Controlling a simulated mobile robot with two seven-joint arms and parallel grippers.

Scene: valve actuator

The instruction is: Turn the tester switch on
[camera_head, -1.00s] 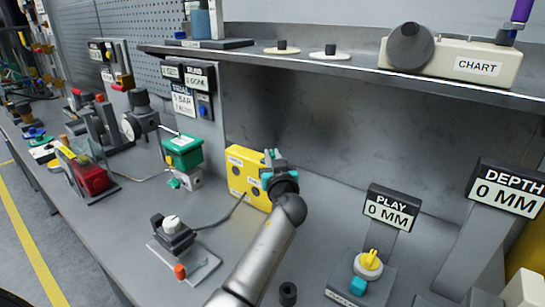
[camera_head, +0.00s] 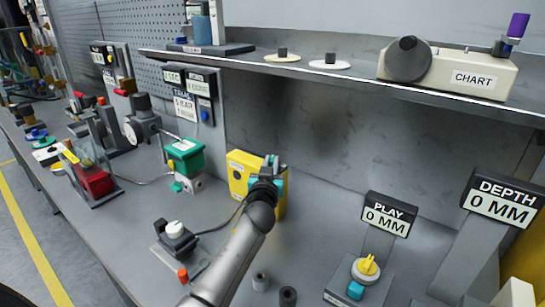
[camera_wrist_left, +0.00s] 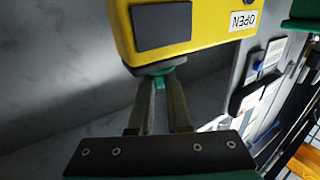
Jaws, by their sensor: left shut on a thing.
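The yellow tester box (camera_head: 237,174) stands on the bench against the back wall, with dark round spots on its front. In the left wrist view its yellow body (camera_wrist_left: 215,30) fills the top, with a dark panel and a label reading "OPEN" upside down. My left gripper (camera_head: 270,172) is at the box's right side. In the left wrist view its fingers (camera_wrist_left: 160,88) are shut on a small green switch (camera_wrist_left: 166,74) that juts from a dark collar on the box. The fingers partly hide the switch, so its setting cannot be told. My right gripper is not in view.
A green box (camera_head: 185,152) on a valve stands left of the tester. A grey unit with a white knob (camera_head: 175,229) is in front, cabled toward the tester. The PLAY gauge (camera_head: 387,214) and DEPTH gauge (camera_head: 500,200) stand right. A shelf (camera_head: 330,76) overhangs behind.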

